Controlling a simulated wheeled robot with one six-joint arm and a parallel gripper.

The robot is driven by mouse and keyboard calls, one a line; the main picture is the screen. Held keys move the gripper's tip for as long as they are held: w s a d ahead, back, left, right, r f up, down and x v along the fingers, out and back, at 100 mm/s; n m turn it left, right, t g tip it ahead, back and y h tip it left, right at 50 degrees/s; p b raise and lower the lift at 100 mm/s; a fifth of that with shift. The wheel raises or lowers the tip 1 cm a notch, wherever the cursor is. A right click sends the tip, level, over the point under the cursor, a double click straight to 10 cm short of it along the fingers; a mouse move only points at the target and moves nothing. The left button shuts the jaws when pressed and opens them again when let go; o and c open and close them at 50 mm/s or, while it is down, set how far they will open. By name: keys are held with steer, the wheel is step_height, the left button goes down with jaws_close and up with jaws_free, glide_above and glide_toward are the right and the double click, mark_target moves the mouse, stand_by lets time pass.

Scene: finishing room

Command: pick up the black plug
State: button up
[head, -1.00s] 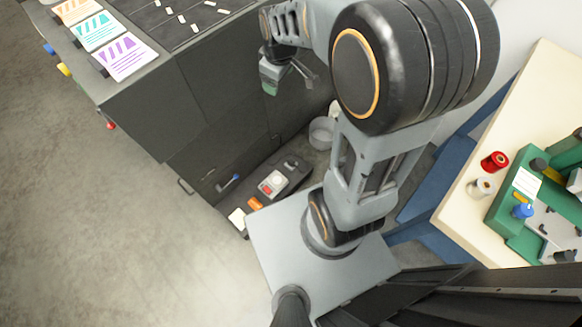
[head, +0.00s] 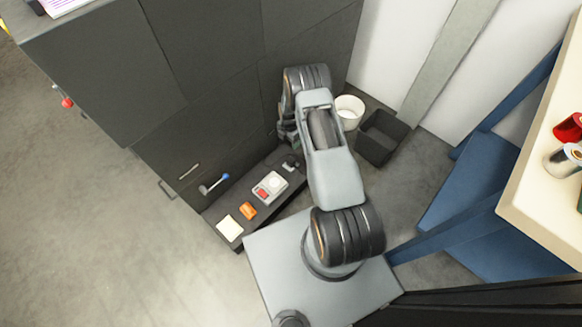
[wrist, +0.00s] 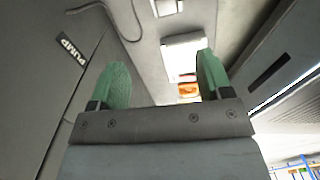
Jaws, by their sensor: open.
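A small dark object (head: 290,164), which looks like the black plug, sits near the far end of the low dark ledge in the head view. It is too small there to make out its shape. In the head view, my arm mostly hides the gripper, just above the ledge's far end.
On the ledge (head: 210,215) lie a white and red device (head: 270,187), an orange block (head: 248,210) and a pale pad (head: 230,228). A dark cabinet (head: 150,110) rises behind it. A white bucket (head: 349,108) and black bin (head: 384,138) stand right of my arm.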

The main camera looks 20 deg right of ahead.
steer(key=b, duration=0.4)
glide_toward(291, 160)
steer(key=shift+n, duration=0.3)
steer(key=f, duration=0.5)
steer(key=shift+w+f, duration=0.15)
steer(key=shift+w, duration=0.1)
steer(key=shift+s+f+b, duration=0.2)
steer(key=shift+f+b, duration=0.85)
steer(key=shift+f, duration=1.6)
steer(key=shift+c, duration=0.2)
steer(key=c, duration=0.9)
